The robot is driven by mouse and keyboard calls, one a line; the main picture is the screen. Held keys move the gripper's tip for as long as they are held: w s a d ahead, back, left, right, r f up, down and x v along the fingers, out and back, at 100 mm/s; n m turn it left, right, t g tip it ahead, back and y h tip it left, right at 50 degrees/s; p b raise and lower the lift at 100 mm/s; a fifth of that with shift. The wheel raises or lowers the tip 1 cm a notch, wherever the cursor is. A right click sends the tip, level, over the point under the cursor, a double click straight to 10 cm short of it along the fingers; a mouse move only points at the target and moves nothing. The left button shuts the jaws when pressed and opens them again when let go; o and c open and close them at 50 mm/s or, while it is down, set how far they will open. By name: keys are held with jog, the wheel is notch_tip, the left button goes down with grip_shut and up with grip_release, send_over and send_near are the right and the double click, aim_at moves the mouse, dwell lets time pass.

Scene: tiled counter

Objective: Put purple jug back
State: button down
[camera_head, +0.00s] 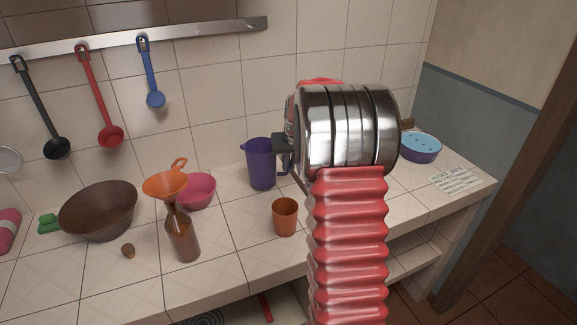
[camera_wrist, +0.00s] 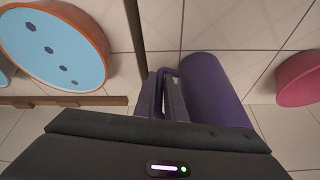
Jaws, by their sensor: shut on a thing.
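The purple jug (camera_head: 262,165) stands upright at the back of the tiled counter, close to the wall, between the pink bowl and my arm. Its base looks to be on or just above the counter; I cannot tell which. My gripper (camera_head: 285,145) is at the jug's right side, mostly hidden behind my arm in the head view. In the wrist view, my gripper (camera_wrist: 162,95) is shut on the handle of the jug (camera_wrist: 212,90), with the jug's body to the right of the fingers.
A pink bowl (camera_head: 196,191) is left of the jug. A brown bottle (camera_head: 183,238) with an orange funnel (camera_head: 166,184) and an orange cup (camera_head: 285,217) stand in front. A blue-topped container (camera_head: 420,148) is at right. Utensils hang from a rail (camera_head: 190,35) above.

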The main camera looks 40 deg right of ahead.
jog(key=shift+f, duration=0.4)
jog(key=c, duration=1.8)
grip_release()
jog(key=v, duration=1.2)
jog(key=shift+s, duration=0.1)
